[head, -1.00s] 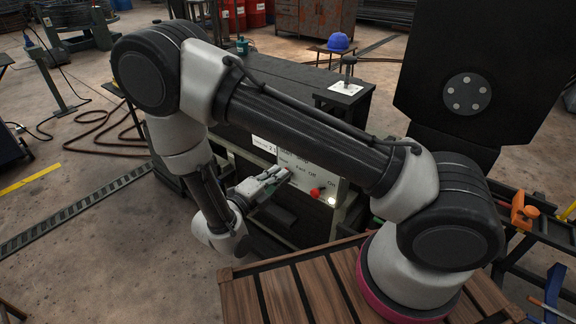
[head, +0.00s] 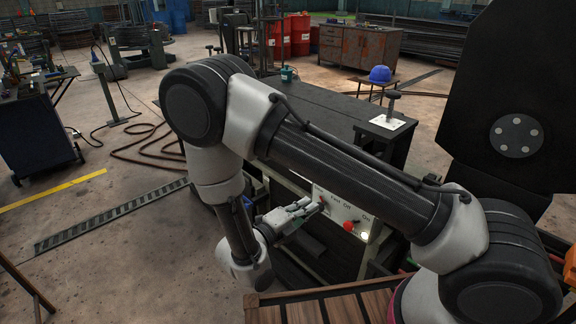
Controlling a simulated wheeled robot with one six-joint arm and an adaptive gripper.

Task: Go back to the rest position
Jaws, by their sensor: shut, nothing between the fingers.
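My gripper (head: 308,208) is in the middle of the head view. It is shut and empty, and its tips are close to the left part of a pale control panel (head: 338,213). I cannot tell whether the tips touch the panel. The panel carries a red button (head: 348,226), a lit white lamp (head: 365,236) and lettering such as "Off" and "On". My arm arches over the panel and hides part of it and of the dark machine bench (head: 318,98) behind.
A small stand with a dark knob (head: 391,107) is on the bench's right end. A blue hard hat (head: 380,74) rests on a stool behind. A slatted wooden surface (head: 330,307) is in front. A hose (head: 140,150) lies on the open floor at left.

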